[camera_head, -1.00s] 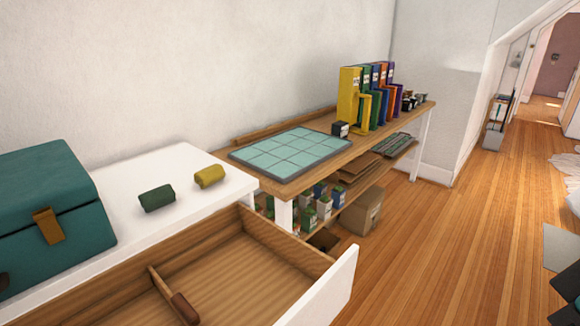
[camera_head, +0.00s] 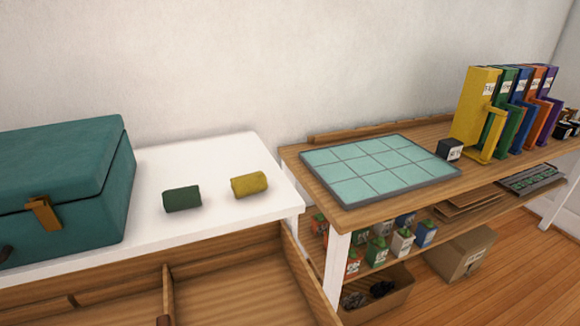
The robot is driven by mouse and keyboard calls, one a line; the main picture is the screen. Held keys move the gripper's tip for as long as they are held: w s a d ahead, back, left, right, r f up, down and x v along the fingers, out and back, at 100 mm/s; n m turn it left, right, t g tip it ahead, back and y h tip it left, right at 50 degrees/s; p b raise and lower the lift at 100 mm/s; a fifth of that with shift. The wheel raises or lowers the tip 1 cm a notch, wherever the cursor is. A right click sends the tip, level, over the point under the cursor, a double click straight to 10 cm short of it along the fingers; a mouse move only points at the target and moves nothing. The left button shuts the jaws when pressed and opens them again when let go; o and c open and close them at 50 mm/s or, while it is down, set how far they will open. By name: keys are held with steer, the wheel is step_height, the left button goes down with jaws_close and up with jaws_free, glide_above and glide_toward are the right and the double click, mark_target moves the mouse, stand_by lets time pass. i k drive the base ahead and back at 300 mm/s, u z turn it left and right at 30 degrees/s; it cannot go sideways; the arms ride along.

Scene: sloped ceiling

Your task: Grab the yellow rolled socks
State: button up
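The yellow rolled socks (camera_head: 249,184) lie on top of the white dresser (camera_head: 228,223), near its right end. A dark green roll (camera_head: 182,199) lies just to their left, a short gap apart. Nothing covers the yellow socks. My gripper is not in view.
A teal case (camera_head: 62,190) stands on the dresser's left side. Below the top, a wooden drawer (camera_head: 225,285) is open. To the right, a wooden table (camera_head: 400,204) holds a tiled mat (camera_head: 380,168), a small dark box (camera_head: 450,149) and upright folders (camera_head: 476,108). The dresser top behind the socks is clear.

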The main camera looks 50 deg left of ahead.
mark_target(256, 182)
steer(key=i, duration=2.6)
steer(key=u, duration=4.45)
steer(key=i, duration=0.5)
steer(key=z, duration=0.05)
